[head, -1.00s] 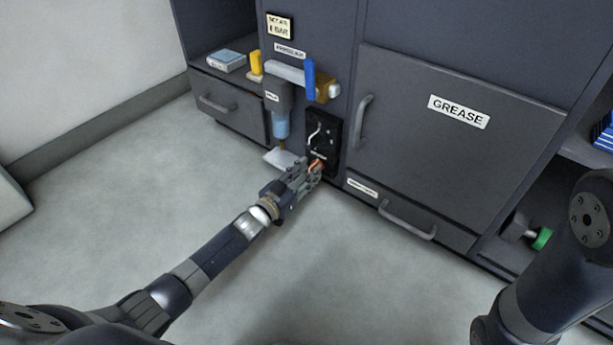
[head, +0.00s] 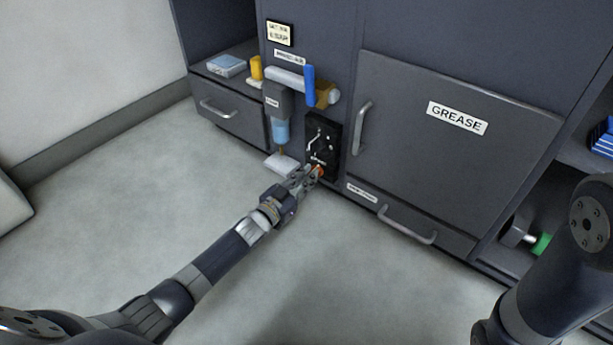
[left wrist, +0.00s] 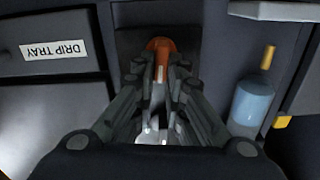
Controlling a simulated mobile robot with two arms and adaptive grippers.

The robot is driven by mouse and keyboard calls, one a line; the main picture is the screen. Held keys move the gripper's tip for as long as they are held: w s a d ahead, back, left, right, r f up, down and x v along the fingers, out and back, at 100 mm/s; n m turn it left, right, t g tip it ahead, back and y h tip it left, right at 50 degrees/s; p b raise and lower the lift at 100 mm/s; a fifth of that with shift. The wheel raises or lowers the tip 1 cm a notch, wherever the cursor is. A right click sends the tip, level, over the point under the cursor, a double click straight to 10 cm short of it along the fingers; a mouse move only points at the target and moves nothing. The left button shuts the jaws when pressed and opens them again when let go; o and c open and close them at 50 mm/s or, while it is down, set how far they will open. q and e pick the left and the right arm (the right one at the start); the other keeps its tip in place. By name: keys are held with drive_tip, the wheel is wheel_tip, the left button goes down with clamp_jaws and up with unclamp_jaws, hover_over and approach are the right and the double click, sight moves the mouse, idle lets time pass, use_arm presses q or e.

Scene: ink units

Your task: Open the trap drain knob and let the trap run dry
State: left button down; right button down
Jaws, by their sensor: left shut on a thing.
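The air trap has a grey head (head: 278,98), a blue bowl (head: 281,131) and a small brass drain knob (head: 282,150) under it. The bowl (left wrist: 252,103) and the brass knob (left wrist: 268,57) also show on the right of the left wrist view, upside down. My left gripper (head: 312,174) is shut on an orange piece (left wrist: 161,45) at the bottom of a black panel (head: 321,135), right of the trap and apart from its knob. The fingers hide part of the orange piece. My right arm shows at the right edge; its gripper is out of view.
A pale tray (head: 282,163) lies below the trap. A blue lever (head: 310,85) stands on the pipe above. The GREASE door (head: 450,165) and a drawer handle (head: 407,227) are to the right. The floor in front is clear.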

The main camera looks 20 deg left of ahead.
use_arm(q)
drive_tip(key=m, duration=0.5)
drive_tip(key=f+m, duration=0.1)
drive_tip(key=m, duration=0.5)
drive_tip(key=d+m, duration=0.1)
drive_tip(key=m, duration=0.4)
drive_tip(key=shift+s+d+f+m+b, duration=0.1)
drive_tip(key=shift+s+f+m+b, duration=0.15)
drive_tip(key=shift+f+m+b, duration=0.05)
idle(0.4)
drive_tip(key=c, duration=1.6)
unclamp_jaws()
drive_tip(key=shift+c, duration=0.2)
drive_tip(key=v, duration=1.2)
